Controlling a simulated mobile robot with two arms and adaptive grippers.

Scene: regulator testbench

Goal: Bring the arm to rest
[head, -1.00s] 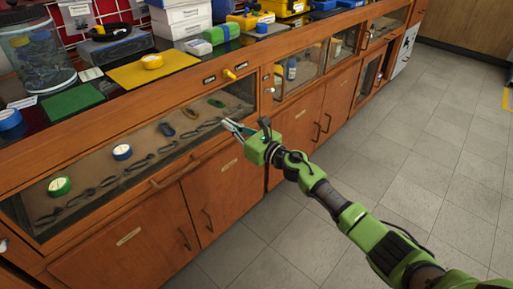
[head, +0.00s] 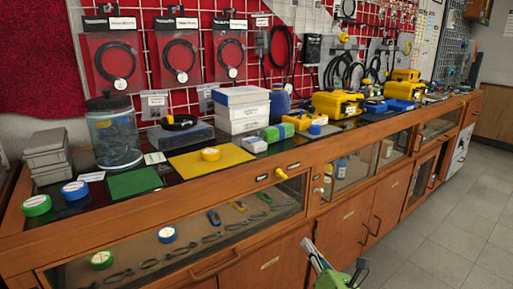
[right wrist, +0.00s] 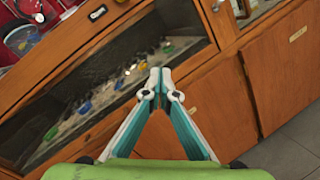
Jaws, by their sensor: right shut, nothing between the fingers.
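My right gripper (head: 312,254) shows at the bottom of the head view, in front of the wooden counter's lower cabinets. It also shows in the right wrist view (right wrist: 160,76), where its two fingers meet at the tips with nothing between them. The green wrist (head: 345,277) of my right arm is cut off by the bottom edge of the head view. My left gripper does not show.
A wooden counter (head: 322,213) with glass-fronted drawers runs along the left and back. Its top bears a yellow mat (head: 232,158), a green mat (head: 134,182), a glass jar (head: 116,142) and yellow devices (head: 337,104). Grey floor (head: 440,235) at right is clear.

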